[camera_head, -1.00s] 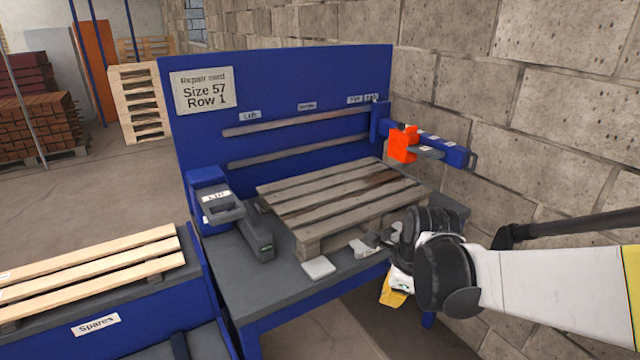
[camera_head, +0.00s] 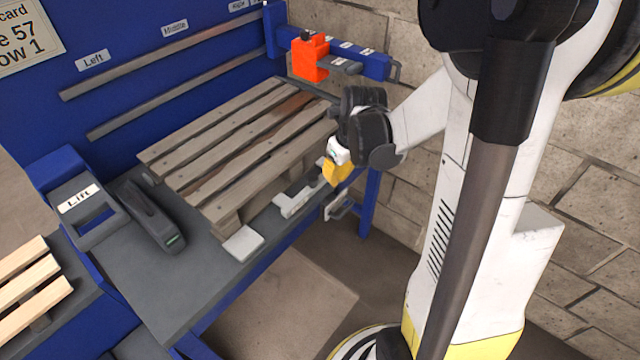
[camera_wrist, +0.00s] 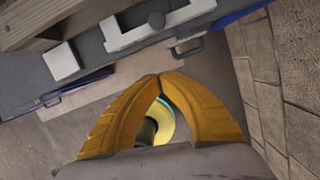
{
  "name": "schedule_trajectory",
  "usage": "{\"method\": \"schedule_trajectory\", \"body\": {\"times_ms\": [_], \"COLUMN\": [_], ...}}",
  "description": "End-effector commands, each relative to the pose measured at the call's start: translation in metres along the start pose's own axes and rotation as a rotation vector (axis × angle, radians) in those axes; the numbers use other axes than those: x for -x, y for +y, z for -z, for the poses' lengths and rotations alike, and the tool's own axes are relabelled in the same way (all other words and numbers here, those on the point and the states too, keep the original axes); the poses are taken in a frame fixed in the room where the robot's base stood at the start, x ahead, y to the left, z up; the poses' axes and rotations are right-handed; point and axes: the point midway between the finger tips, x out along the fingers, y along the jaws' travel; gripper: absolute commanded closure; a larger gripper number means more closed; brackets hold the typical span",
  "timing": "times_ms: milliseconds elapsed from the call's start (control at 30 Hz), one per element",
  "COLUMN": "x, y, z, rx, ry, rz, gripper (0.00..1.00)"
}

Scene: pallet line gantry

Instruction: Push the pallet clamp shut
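The grey pallet clamp (camera_head: 297,198) sits on the bench's front edge, by the near side of the worn pallet (camera_head: 243,135). In the wrist view the clamp (camera_wrist: 125,38) is a light bracket at the top, with a round dark knob. I cannot tell how far it is from shut. My gripper (camera_head: 331,176) hangs just right of the clamp at the front edge, pointing down. In the wrist view my gripper's yellow fingers (camera_wrist: 159,77) meet at their tips, empty, apart from the clamp in the picture.
A light flat block (camera_head: 243,243) lies left of the clamp. A grey lever unit (camera_head: 150,215) and the lift box (camera_head: 85,210) stand at the left. An orange block (camera_head: 310,58) rides a blue arm at the back right. A stone wall (camera_head: 410,190) is close on the right.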

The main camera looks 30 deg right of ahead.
Motion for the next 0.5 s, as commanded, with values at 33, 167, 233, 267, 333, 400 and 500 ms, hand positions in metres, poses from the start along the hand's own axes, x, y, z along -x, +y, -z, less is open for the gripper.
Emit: {"method": "schedule_trajectory", "body": {"times_ms": [33, 167, 233, 267, 333, 400, 500], "x": [-0.002, -0.013, -0.025, -0.031, -0.046, -0.062, -0.084], "y": [0.0, 0.0, 0.0, 0.0, 0.0, 0.0, 0.0], "z": [0.0, 0.0, 0.0, 0.0, 0.0, 0.0, 0.001], "rx": [0.001, 0.002, 0.002, 0.002, 0.002, 0.002, 0.002], "ry": [0.0, 0.0, 0.0, 0.0, 0.0, 0.0, 0.0], "rz": [0.0, 0.0, 0.0, 0.0, 0.0, 0.0, 0.0], "gripper": [1.0, 1.0, 1.0, 1.0, 1.0, 1.0, 1.0]}}
